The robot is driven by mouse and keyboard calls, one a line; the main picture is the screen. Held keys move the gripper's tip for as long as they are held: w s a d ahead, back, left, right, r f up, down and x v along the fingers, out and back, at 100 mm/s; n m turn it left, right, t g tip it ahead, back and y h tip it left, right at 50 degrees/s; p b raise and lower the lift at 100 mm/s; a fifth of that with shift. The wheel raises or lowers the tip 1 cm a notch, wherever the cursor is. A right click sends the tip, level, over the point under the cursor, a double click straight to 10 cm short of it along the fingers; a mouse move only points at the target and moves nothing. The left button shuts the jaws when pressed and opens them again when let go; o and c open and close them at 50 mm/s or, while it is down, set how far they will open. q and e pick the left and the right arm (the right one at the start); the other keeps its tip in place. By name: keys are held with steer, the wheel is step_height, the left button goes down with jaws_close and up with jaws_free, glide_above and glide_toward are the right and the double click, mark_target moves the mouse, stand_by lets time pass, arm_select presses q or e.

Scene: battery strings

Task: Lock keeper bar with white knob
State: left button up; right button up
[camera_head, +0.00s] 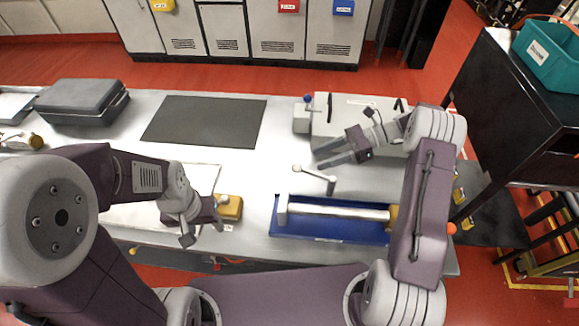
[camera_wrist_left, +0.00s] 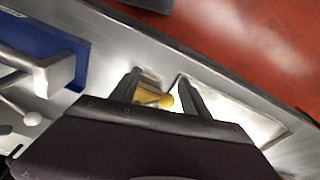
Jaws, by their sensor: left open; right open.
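A small grey bar (camera_head: 315,175) ends in a white knob (camera_head: 297,168) just behind the blue tray (camera_head: 330,233). A white knob on a thin stem also shows at the left of the left wrist view (camera_wrist_left: 33,118). My left gripper (camera_head: 206,232) is open, low by the front edge, beside a yellow block (camera_head: 231,208). My right gripper (camera_head: 325,154) is open and empty, behind the bar and pointing left. Whether the bar is locked cannot be told.
A silver cylinder (camera_head: 340,210) lies along the blue tray. A pale box (camera_head: 350,112) stands behind my right gripper. A dark mat (camera_head: 205,120) and a grey case (camera_head: 82,103) lie toward the back left. The table between mat and tray is largely clear.

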mark_target(297, 166)
steer(key=p+x, duration=0.1)
steer(key=x, duration=0.8)
jaws_close()
stand_by(1.3)
